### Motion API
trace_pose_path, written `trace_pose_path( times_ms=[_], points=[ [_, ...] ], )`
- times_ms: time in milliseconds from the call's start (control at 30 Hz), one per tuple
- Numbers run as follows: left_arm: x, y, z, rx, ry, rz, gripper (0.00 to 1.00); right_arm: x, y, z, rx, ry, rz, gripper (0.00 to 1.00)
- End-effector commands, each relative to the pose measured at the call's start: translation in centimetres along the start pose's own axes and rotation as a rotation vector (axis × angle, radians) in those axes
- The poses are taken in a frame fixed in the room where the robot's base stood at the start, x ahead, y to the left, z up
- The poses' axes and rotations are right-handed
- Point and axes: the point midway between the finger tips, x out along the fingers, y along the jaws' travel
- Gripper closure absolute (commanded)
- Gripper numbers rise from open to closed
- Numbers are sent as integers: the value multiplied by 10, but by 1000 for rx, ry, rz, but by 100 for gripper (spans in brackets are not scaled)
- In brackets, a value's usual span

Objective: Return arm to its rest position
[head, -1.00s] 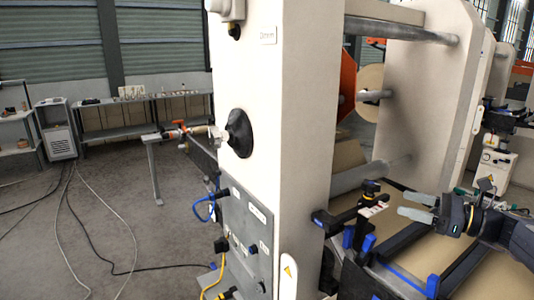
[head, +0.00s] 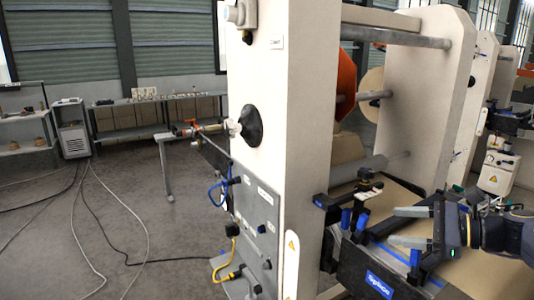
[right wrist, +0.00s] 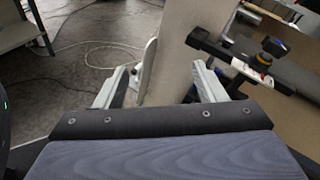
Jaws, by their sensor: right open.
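My right gripper (head: 402,227) is at the lower right of the head view, in front of the unwind machine. Its two grey fingers are spread apart with nothing between them. In the right wrist view, the open fingers (right wrist: 160,88) point toward the edge of the machine's pale side panel and the floor. My right arm comes in from the right edge of the head view. My left gripper is not in view.
The cream machine frame (head: 312,130) stands close in the middle. A black clamp bar with a knob (head: 366,175) and a splice table (head: 378,284) lie near my right gripper. Cables (head: 95,225) cross the open floor at left. Shelves (head: 125,118) stand far back.

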Motion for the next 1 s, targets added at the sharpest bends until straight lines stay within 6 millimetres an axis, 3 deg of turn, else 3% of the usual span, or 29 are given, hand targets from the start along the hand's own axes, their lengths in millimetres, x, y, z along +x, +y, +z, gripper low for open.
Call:
trace_pose_path(
  times_ms=[167,333,500,600,700,800,1000],
  points=[
    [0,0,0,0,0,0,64,9,60,9,-247,144,89,36],
    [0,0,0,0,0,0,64,6,142,4,-615,311,229,36],
    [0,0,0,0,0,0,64,-14,241,-29,-1160,474,452,36],
    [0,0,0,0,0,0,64,-25,280,-52,-1429,525,568,36],
    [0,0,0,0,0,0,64,-31,304,-70,-1615,548,651,36],
    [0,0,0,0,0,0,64,-34,315,-80,-1717,558,699,36],
    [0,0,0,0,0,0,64,-35,318,-84,-1749,561,717,36]
  ],
)
